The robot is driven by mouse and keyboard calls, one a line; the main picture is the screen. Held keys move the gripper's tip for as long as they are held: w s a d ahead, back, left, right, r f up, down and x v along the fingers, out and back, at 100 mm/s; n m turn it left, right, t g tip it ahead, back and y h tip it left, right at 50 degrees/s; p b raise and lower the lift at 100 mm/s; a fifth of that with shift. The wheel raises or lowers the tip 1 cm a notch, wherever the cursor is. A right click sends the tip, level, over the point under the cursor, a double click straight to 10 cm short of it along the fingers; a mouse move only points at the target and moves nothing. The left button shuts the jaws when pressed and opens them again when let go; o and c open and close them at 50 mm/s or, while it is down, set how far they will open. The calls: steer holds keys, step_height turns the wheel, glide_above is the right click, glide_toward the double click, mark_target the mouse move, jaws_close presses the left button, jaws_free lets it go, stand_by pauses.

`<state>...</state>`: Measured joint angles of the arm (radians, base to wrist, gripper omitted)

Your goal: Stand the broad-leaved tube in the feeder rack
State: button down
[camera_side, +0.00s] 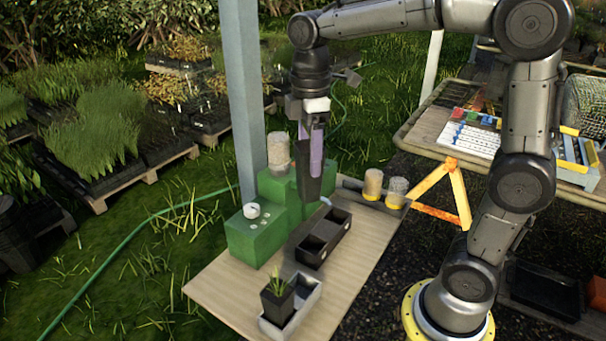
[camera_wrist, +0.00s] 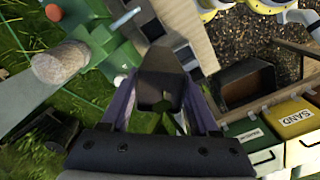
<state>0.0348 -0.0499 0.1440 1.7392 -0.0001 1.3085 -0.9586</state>
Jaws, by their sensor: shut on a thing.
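My gripper (camera_side: 314,150) is above the far part of the wooden table, shut on a dark tapered tube (camera_side: 317,182) that hangs roughly upright. In the wrist view the tube (camera_wrist: 160,75) sits between the purple fingers. I cannot tell which rack is the feeder.
Green stepped blocks (camera_side: 256,238) stand left of the black rack, with a white round item (camera_side: 251,210) and a tall beige cylinder (camera_side: 278,152) on them. Two yellow-based jars (camera_side: 373,184) stand at the back right, near an orange-yellow frame (camera_side: 450,190). The table's right strip is clear.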

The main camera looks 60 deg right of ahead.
steer(key=d+m, duration=1.1)
steer(key=d, duration=0.4)
step_height(320, 180, down, 20)
steer(key=shift+w+f, duration=0.25)
steer(key=shift+w, duration=0.05)
stand_by(0.5)
steer(key=shift+f, duration=0.3)
stand_by(0.7)
steer(key=shift+c, duration=0.3)
jaws_free()
step_height(320, 180, up, 14)
stand_by(0.4)
steer(key=shift+f, duration=0.1)
